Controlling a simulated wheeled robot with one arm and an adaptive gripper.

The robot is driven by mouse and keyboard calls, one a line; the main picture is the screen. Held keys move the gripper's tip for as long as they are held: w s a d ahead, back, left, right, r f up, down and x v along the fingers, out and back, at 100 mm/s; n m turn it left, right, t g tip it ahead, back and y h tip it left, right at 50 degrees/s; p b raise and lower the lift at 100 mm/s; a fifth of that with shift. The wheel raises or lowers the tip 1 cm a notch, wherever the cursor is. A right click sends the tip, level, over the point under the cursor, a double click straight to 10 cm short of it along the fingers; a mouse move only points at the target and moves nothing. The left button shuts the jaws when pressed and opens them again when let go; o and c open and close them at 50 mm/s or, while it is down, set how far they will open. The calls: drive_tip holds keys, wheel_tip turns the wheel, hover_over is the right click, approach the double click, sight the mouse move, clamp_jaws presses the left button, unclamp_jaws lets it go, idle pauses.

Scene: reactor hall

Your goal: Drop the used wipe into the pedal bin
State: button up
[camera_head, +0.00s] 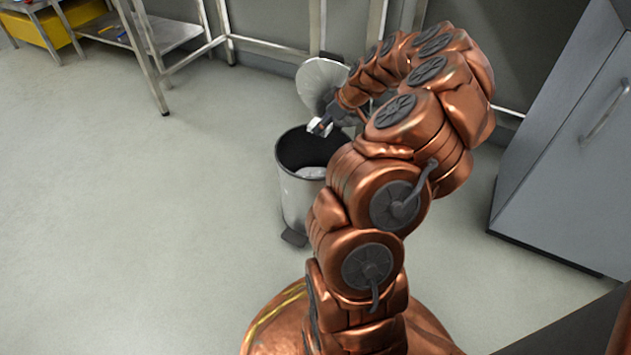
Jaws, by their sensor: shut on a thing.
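The pedal bin (296,200) is a grey metal cylinder with a dark inside, standing on the floor near the middle of the view. Its round lid (318,82) is tilted up at the back, so the bin is open. My gripper (321,127) is above the back right part of the bin opening. It is shut on the used wipe (313,125), a small white piece at its fingertips. My arm hides the right side of the bin. A pale patch shows low at the front of the opening; I cannot tell what it is.
A metal rack (150,50) with a yellow drawer (58,32) stands at the back left. A grey cabinet (560,150) stands at the right. Metal rails run along the back wall. The floor (130,220) left of the bin is clear.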

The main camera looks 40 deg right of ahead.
drive_tip(key=shift+f, duration=0.95)
drive_tip(key=o, duration=1.2)
drive_tip(key=shift+r, duration=0.1)
drive_tip(key=v, duration=1.2)
